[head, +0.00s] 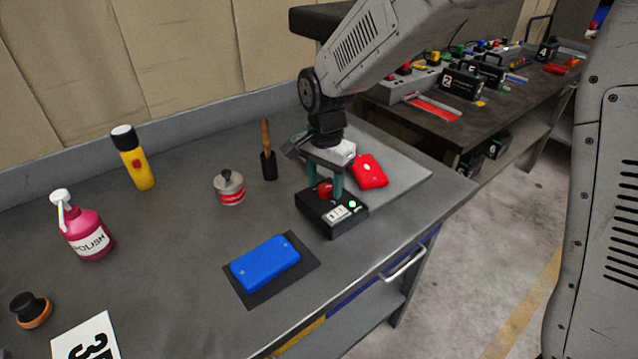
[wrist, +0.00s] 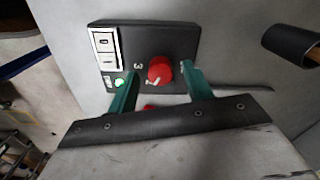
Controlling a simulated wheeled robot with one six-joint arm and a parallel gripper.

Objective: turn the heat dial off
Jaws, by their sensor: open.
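The heat dial is a red knob (head: 325,189) on top of a black control box (head: 318,217). In the wrist view the red dial (wrist: 160,71) has a white pointer mark, and a "3" shows beside it on the box (wrist: 185,42). A green light (head: 352,204) is lit on the box, next to a white label panel. My gripper (head: 325,188) points down over the box. Its green fingers are open, one on each side of the dial; in the wrist view the gripper (wrist: 157,82) shows the dial between them. I cannot tell whether either finger touches it.
A red block (head: 369,171) lies just behind the box. A blue block (head: 265,263) lies on a dark mat in front. The bench's front edge is close to the box.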

